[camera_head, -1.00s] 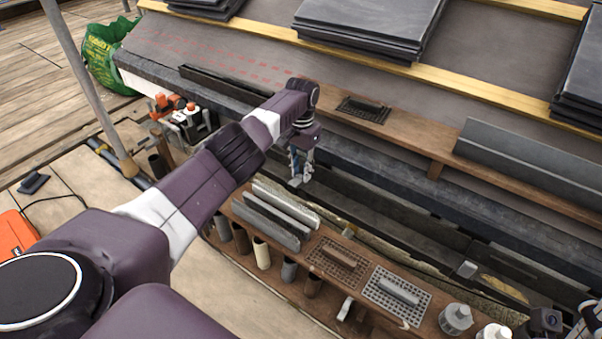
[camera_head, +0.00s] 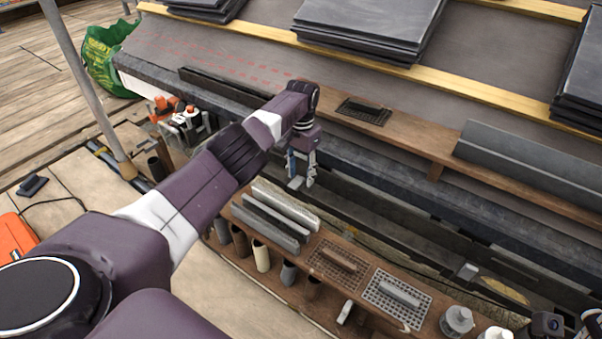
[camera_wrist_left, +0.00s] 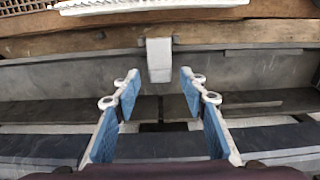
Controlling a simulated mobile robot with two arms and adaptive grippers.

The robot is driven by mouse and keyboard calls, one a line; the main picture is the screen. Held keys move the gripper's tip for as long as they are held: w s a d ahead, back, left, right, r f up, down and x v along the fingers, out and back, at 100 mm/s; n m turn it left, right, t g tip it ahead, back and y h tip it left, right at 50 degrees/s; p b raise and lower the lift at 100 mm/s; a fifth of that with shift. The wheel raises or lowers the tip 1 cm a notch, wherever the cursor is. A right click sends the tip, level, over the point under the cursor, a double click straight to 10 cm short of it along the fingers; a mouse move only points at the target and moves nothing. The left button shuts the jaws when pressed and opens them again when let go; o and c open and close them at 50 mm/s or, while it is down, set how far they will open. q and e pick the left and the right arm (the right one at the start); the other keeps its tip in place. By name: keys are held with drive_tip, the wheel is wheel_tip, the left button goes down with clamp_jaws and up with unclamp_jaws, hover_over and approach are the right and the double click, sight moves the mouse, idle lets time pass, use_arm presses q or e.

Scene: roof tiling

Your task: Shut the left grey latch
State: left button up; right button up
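The left grey latch (camera_wrist_left: 159,60) shows in the left wrist view as a pale grey tab at the wooden edge, over a dark grey channel. It is centred ahead of the gap between my left fingertips, and I see no contact. In the head view I cannot make it out clearly near the gripper. My left gripper (camera_head: 302,180) hangs over the channel with its fingers apart. In the wrist view (camera_wrist_left: 159,82) its blue-padded fingers are spread and empty. What seems to be part of my right gripper (camera_head: 588,322) is cut off at the lower right corner.
A second grey latch (camera_head: 467,271) sits farther right along the channel. The wooden rack (camera_head: 315,240) in front holds grey strips, two mesh floats (camera_head: 397,297) and bottles (camera_head: 457,319). Stacks of slates (camera_head: 370,30) lie on the roof behind.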

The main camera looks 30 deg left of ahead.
use_arm(q)
drive_tip(key=shift+r, duration=0.1)
wheel_tip(320, 180, up, 12)
idle(0.5)
idle(0.5)
